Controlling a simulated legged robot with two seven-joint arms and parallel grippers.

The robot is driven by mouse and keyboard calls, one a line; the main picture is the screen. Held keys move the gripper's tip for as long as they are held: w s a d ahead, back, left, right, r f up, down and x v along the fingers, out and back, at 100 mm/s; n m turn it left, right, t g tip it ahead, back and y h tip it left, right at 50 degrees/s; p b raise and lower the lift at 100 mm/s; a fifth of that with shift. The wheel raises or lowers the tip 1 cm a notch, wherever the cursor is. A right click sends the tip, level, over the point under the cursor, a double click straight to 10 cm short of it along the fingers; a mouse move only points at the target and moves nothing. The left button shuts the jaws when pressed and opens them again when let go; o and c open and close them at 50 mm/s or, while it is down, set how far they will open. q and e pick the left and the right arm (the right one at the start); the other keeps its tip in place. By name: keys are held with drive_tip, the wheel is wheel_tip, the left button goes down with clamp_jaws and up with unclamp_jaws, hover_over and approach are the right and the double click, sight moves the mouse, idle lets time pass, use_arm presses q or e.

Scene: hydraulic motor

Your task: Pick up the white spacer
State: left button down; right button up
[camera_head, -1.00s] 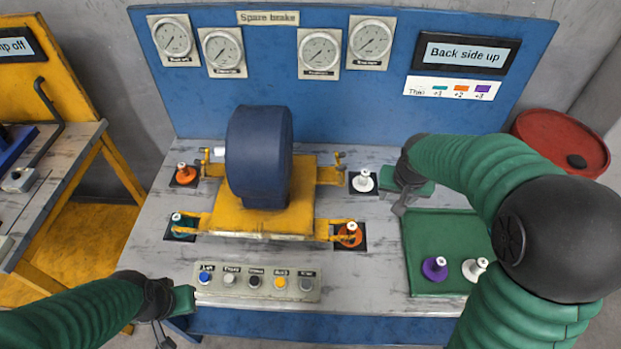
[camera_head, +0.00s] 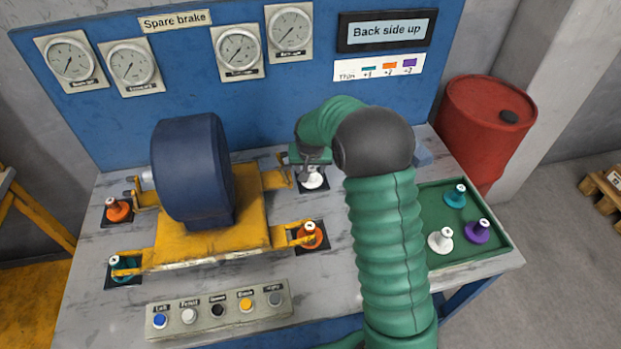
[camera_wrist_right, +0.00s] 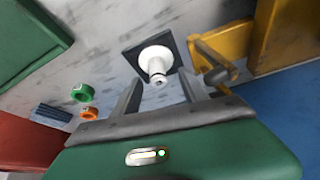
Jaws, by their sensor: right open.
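A white spacer (camera_head: 313,180) stands on a dark square pad at the back right of the yellow brake stand. It also shows in the right wrist view (camera_wrist_right: 157,62), upright on its pad (camera_wrist_right: 134,52). My right gripper (camera_head: 312,163) is above and close to this spacer, partly covering it in the head view. Its two fingers (camera_wrist_right: 159,90) are apart, and the spacer appears ahead of the gap between them; nothing is held. A second white spacer (camera_head: 440,240) stands on the green tray (camera_head: 488,258) at the right. My left gripper is out of view.
The yellow stand (camera_head: 215,240) carries a dark blue motor (camera_head: 192,170), with a yellow bracket (camera_wrist_right: 218,60) close beside the pad. Teal (camera_head: 455,196) and purple (camera_head: 478,231) spacers stand on the tray. A button panel (camera_head: 218,309) lies in front. A blue back panel (camera_head: 215,95) rises behind.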

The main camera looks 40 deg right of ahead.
sight(312, 169)
drive_tip(key=x, duration=0.5)
drive_tip(key=shift+w+d+f+b, duration=0.2)
drive_tip(key=shift+w+d+b, duration=0.05)
drive_tip(key=shift+d+b, duration=0.2)
drive_tip(key=shift+s+r, duration=0.1)
drive_tip(key=c, duration=0.3)
clamp_jaws()
